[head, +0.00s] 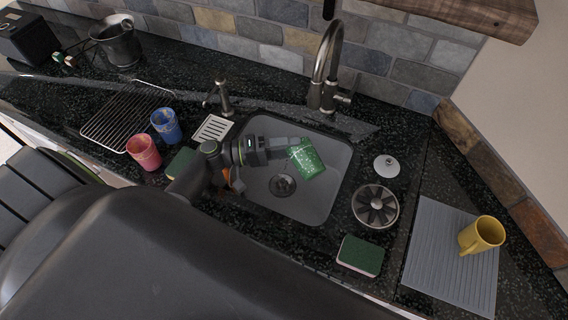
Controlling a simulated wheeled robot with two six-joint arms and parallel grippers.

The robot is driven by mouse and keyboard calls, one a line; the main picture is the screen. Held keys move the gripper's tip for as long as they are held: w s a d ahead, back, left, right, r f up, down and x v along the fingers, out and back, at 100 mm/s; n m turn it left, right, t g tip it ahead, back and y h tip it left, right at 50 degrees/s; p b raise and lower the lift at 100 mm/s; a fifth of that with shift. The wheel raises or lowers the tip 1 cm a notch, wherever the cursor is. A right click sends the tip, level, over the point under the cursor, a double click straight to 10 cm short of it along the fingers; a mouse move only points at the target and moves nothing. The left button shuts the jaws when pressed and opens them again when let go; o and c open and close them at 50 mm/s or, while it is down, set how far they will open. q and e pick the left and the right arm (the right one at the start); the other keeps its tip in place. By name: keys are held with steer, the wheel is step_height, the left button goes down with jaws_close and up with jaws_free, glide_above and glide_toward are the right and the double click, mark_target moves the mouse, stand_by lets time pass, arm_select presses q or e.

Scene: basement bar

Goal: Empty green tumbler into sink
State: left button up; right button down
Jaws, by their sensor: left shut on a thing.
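My left gripper (290,148) is over the sink (325,195) and shut on the green tumbler (307,160). The tumbler is tipped on its side, with light specks on its surface. It is over the basin, up and right of the round drain (282,185). Whether anything is inside the tumbler or has come out of it cannot be told. My right gripper is not in view.
A tall faucet (327,65) stands behind the sink. A red cup (144,152) and a blue cup (166,125) stand left, near a wire rack (125,112). A strainer (376,207), a sponge (360,255) and a yellow mug (481,235) on a grey mat (440,260) are right.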

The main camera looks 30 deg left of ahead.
arm_select(q)
steer(key=shift+w+r, duration=0.1)
steer(key=shift+r, duration=0.1)
steer(key=shift+d+r+n, duration=0.1)
steer(key=shift+r+n, duration=0.15)
steer(key=shift+n, duration=0.15)
steer(key=shift+a+r+n+t, duration=0.2)
steer(key=shift+r+n+t, duration=0.1)
steer(key=shift+r+n, duration=0.2)
stand_by(0.3)
steer(key=shift+d+f+n+h+b, duration=0.1)
steer(key=shift+n+h+b, duration=0.2)
steer(key=shift+n+b, duration=0.1)
